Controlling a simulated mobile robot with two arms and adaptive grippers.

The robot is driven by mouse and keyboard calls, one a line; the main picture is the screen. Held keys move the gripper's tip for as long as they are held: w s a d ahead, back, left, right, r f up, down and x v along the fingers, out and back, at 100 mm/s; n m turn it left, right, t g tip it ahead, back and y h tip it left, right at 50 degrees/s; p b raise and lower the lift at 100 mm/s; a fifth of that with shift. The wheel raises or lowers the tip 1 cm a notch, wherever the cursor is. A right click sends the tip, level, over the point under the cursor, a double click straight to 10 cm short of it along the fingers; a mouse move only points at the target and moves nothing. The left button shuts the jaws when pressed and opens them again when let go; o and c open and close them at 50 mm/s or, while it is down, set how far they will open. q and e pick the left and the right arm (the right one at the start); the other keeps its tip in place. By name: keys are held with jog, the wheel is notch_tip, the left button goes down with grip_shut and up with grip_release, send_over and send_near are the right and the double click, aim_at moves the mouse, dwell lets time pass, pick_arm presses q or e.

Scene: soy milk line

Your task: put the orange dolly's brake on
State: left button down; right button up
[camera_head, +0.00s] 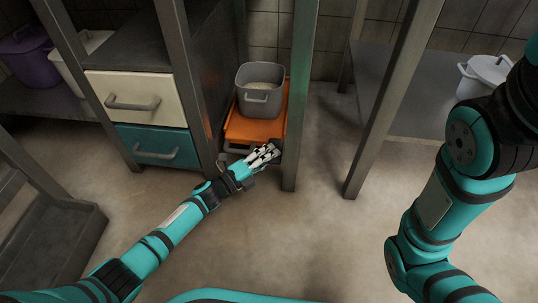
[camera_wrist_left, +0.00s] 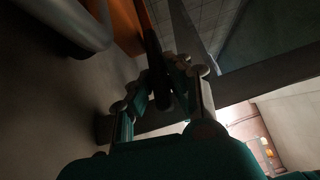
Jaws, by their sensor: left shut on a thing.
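The orange dolly (camera_head: 238,127) stands on the floor in the narrow bay between the drawer cabinet and a steel post. It carries a grey pot (camera_head: 260,103) with pale contents. My left gripper (camera_head: 266,154) is at the dolly's front edge, low near the floor. In the left wrist view, its fingers (camera_wrist_left: 158,92) are shut on a dark bar-like part beside the orange deck (camera_wrist_left: 124,25). I cannot tell clearly whether this dark part is the brake, as the fingers cover it. My right arm shows at the right, but its gripper is out of view.
A cabinet with a cream drawer (camera_head: 135,88) and a teal drawer (camera_head: 158,158) stands left of the bay. Steel posts flank the dolly. A white lidded pot (camera_head: 482,78) is on the right shelf. The floor in front is clear.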

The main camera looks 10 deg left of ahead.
pick_arm(q)
jog(key=shift+s+d+f+m+h, duration=0.35)
jog(key=shift+s+d+m+h, duration=0.15)
jog(key=shift+d+m, duration=0.1)
jog(key=c, duration=1.3)
grip_release()
jog(key=shift+w, duration=0.1)
jog(key=shift+a, duration=0.1)
jog(key=shift+s+a+f, duration=0.1)
jog(key=shift+s+a, duration=0.2)
jog(key=shift+a, duration=0.15)
jog(key=v, duration=1.1)
jog(key=shift+d, duration=0.1)
